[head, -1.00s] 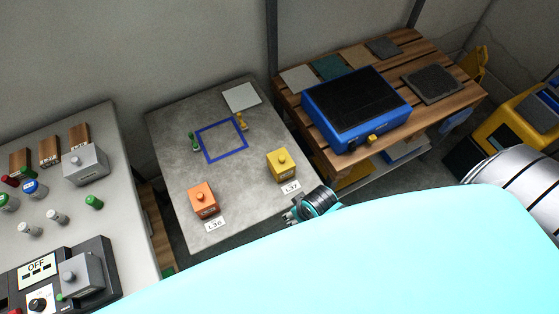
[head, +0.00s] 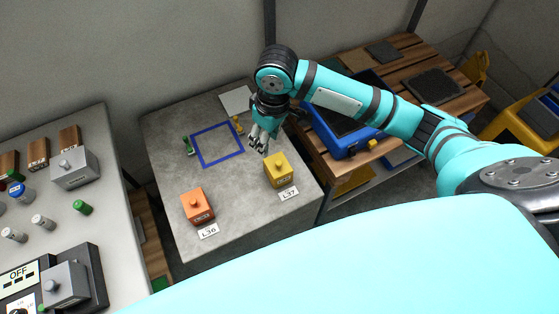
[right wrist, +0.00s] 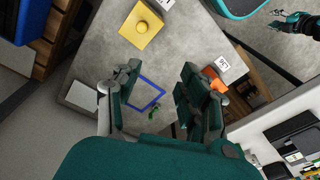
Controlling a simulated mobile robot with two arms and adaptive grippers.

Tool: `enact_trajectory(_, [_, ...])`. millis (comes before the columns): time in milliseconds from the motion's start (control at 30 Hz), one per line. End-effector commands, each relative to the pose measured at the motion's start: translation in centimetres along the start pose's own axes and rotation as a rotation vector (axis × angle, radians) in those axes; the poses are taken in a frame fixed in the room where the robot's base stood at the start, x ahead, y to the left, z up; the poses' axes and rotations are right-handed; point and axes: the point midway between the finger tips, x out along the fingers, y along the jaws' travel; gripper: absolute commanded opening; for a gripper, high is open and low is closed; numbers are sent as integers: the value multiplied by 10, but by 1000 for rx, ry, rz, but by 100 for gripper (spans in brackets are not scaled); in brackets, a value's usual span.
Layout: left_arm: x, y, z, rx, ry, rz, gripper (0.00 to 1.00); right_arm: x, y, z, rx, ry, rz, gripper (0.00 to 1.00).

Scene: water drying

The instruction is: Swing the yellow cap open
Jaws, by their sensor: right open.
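The yellow block-shaped cap (head: 279,172) with a round knob on top sits closed on the grey table (head: 235,225), behind the label L37. It also shows in the right wrist view (right wrist: 140,30), at the top left of centre. My right gripper (head: 264,147) is over the table, just behind and left of the yellow cap, apart from it. In the right wrist view its two fingers are spread and empty (right wrist: 160,72). A teal and black gripper, seemingly my left one (right wrist: 293,22), shows small at the top right there; its opening is unclear.
An orange block (head: 197,205) with label L36 stands left of the yellow cap. A blue square outline (head: 207,165), small green (head: 187,145) and yellow (head: 238,125) pieces and a white plate (head: 235,100) lie farther back. A wooden bench (head: 415,55) stands to the right.

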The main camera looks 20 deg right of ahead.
Motion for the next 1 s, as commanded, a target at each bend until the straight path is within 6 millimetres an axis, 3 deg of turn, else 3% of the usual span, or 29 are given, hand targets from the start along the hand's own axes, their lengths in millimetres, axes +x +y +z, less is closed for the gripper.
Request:
enact_trajectory(33, [2,1,-2,0,3,1,40,-12,14,0,12,-25,29,43])
enact_trajectory(167, [3,3,-5,0,7,3,40,-29,28,5,36,-76,56,43])
enact_trajectory(333, [4,3,-4,-1,7,4,40,-26,33,9,46,-97,63,43])
enact_trajectory(1000, [9,0,0,-2,1,0,40,109,40,21,45,-94,62,43])
